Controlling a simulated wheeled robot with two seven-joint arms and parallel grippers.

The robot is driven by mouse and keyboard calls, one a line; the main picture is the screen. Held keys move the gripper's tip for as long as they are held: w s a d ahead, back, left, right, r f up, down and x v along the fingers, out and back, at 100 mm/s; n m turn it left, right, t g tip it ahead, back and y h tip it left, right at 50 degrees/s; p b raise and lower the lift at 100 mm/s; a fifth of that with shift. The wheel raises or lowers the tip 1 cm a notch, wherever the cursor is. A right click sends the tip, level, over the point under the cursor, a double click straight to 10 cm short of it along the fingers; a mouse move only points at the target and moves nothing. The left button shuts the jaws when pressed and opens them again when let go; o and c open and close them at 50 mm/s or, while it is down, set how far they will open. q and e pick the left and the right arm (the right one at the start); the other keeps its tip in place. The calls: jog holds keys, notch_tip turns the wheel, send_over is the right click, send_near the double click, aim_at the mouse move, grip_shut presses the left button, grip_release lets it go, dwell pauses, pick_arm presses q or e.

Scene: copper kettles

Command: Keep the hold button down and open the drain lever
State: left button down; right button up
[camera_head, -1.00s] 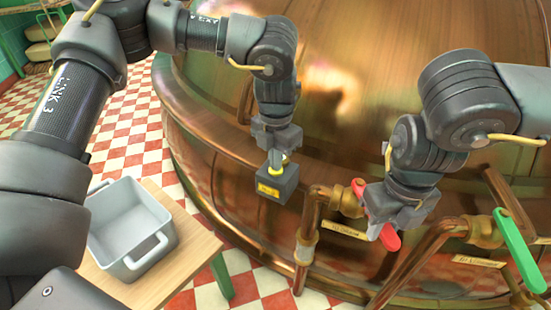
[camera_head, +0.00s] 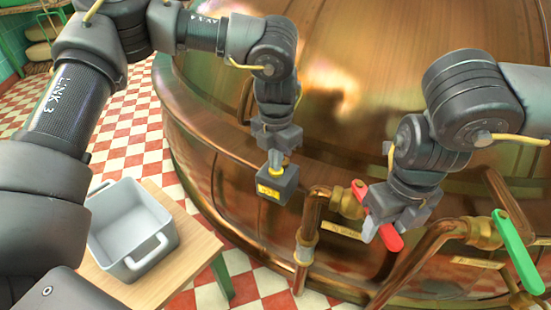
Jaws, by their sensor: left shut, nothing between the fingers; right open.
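The hold button is the yellow part on top of a dark box (camera_head: 282,186) with a yellow label, fixed at the front of the copper kettle. My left gripper (camera_head: 277,165) is shut, and its tips are right above or touching the button; I cannot tell how far it is pressed. A red lever (camera_head: 391,238) sits on a brass valve (camera_head: 347,202) with a label below it. My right gripper (camera_head: 378,218) is open over the red lever and hides its middle. I cannot tell whether the fingers touch it.
A green lever (camera_head: 519,250) on another brass valve (camera_head: 484,233) stands to the right. Copper pipes run below both valves. The copper kettle (camera_head: 330,90) fills the back. A grey bin (camera_head: 160,247) stands on a wooden table (camera_head: 195,248) at the left.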

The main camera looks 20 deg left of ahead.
notch_tip(320, 180, up, 15)
jog(key=p, duration=1.4)
jog(key=shift+r+p, duration=0.1)
jog(key=shift+p, duration=0.2)
notch_tip(320, 180, up, 10)
jog(key=p, duration=0.8)
